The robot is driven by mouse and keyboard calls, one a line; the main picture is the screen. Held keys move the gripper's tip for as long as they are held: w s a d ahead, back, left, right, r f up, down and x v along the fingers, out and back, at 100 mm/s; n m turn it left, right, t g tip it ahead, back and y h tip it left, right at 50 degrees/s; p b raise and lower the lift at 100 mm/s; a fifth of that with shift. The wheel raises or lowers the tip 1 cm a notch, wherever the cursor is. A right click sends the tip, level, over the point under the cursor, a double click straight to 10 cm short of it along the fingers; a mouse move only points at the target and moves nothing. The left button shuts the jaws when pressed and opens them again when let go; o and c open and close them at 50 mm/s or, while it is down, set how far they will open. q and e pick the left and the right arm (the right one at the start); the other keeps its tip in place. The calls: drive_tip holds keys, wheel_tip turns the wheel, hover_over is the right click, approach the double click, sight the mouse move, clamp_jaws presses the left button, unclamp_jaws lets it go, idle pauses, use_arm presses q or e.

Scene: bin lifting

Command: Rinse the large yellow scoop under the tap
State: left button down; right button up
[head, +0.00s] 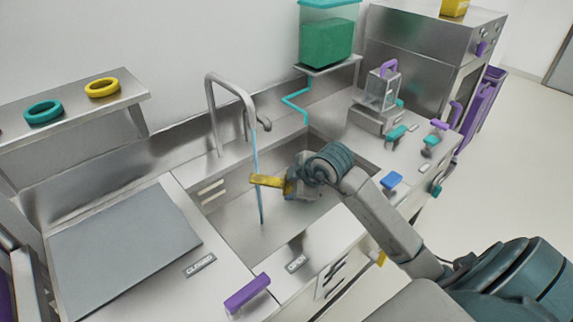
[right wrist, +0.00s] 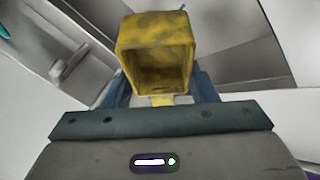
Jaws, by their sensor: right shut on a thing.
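The large yellow scoop (head: 266,180) is held over the sink (head: 240,222) in the head view. My right gripper (head: 290,187) is shut on it. In the right wrist view the scoop (right wrist: 156,50) shows its open hollow, with dark smudges on its yellow walls, between the blue fingers. The tap (head: 231,90) stands behind the sink, and a thin blue water stream (head: 258,205) runs down from it into the basin. The scoop's left end is at the stream in the head view. My left gripper is not in view.
A grey panel (head: 122,248) covers the counter left of the sink. A purple handle (head: 247,293) sits at the front edge. A teal-filled container (head: 327,38) stands on a shelf behind. Several small coloured items lie on the right counter, including a blue one (head: 392,180).

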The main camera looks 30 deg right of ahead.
drive_tip(key=shift+s+a+r+p, duration=0.55)
drive_tip(key=shift+s+r+p, duration=0.15)
drive_tip(key=shift+s+r, duration=0.25)
drive_tip(key=shift+s+a+r+p, duration=0.55)
drive_tip(key=shift+s+r+p, duration=0.15)
drive_tip(key=shift+s+r, duration=0.15)
drive_tip(key=shift+f, duration=0.1)
